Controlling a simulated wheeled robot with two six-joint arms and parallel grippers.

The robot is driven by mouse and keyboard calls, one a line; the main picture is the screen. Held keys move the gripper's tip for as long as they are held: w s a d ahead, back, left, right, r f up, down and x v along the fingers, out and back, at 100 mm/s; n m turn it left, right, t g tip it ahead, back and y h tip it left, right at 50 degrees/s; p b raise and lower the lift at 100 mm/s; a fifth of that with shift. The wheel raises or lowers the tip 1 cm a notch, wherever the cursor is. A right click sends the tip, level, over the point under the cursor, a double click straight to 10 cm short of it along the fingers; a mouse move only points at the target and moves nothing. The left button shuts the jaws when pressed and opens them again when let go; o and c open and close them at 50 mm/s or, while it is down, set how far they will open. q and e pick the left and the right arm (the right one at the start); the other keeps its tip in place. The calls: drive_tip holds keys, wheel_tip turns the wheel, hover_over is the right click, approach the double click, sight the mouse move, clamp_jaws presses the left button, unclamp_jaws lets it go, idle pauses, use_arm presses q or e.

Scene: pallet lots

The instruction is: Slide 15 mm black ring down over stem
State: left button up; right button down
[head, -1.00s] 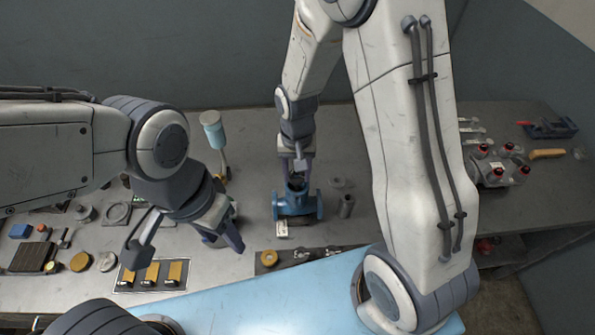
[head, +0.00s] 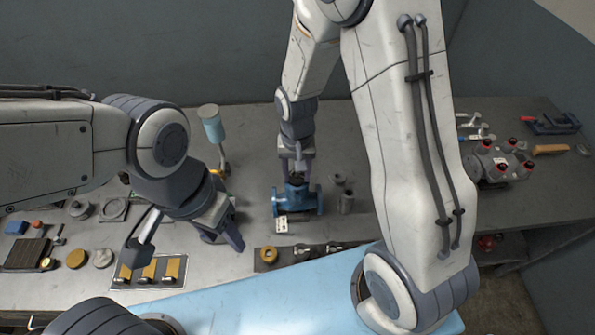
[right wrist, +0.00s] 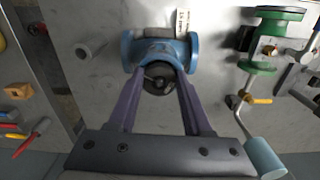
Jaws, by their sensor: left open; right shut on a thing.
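The blue valve body (head: 298,203) stands on the bench in the head view, with a flange on each side. It also shows in the right wrist view (right wrist: 160,45). My right gripper (head: 297,172) points down just over its top opening. In the right wrist view its fingers are shut on the black ring (right wrist: 158,80), a dark round piece right at the valve's top. The stem is hard to make out inside the dark ring, so I cannot tell how far down the ring sits. My left gripper (head: 188,243) is open and empty, left of the valve.
A white tag (head: 282,224) lies at the valve's front. Grey cylinders (head: 346,202) stand close on its right. A tray with brass pieces (head: 148,271) lies near the left gripper. A light-blue cylinder (head: 211,125) stands behind. A grey manifold with red caps (head: 499,160) is at right.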

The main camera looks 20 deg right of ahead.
unclamp_jaws()
idle(0.4)
idle(0.4)
drive_tip(key=shift+r+p, duration=3.15)
drive_tip(key=shift+r, duration=0.35)
drive_tip(key=shift+f, duration=0.1)
